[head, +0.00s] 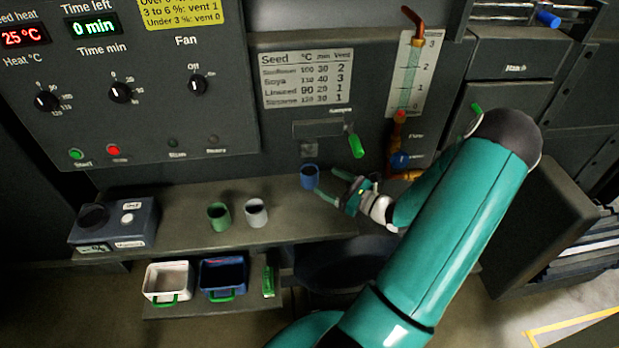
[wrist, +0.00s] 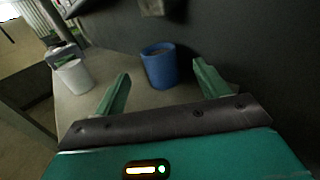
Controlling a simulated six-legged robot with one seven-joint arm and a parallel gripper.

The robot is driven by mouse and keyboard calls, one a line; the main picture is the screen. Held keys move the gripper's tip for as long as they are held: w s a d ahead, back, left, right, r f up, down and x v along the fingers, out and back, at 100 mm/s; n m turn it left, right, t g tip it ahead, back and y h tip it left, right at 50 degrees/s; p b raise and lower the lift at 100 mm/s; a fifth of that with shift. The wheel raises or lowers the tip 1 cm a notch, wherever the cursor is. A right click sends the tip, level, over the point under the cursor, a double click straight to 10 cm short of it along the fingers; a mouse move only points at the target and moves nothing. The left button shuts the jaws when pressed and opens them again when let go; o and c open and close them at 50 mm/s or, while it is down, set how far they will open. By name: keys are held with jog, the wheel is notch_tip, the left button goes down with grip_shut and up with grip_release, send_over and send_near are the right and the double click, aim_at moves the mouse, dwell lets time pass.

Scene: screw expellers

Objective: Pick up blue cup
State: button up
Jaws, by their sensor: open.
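The blue cup (head: 309,177) stands upright on the shelf, under the sampling spout on the panel. In the wrist view the blue cup (wrist: 159,66) stands just ahead of the fingertips, between their lines. My gripper (head: 328,183) is open and empty, reaching in from the right close to the cup. In the wrist view my gripper (wrist: 162,80) shows two green fingers spread apart. The cup appears to be beyond the fingertips; whether a finger touches it I cannot tell.
A white cup (head: 256,212) and a green cup (head: 219,216) stand left of the blue cup. A moisture meter box (head: 115,225) sits at the shelf's left end. White (head: 168,283) and blue (head: 223,277) bins are below. The panel wall (wrist: 230,35) is close behind the cup.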

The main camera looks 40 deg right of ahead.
aim_at(317, 174)
jog(key=shift+x, duration=3.2)
jog(key=shift+a+r, duration=0.1)
jog(key=shift+r, duration=0.1)
jog(key=c, duration=1.1)
jog(key=shift+c, duration=0.2)
jog(key=shift+r, duration=0.3)
jog(key=shift+s, duration=0.15)
jog(key=shift+s, duration=0.3)
jog(key=shift+s, duration=0.4)
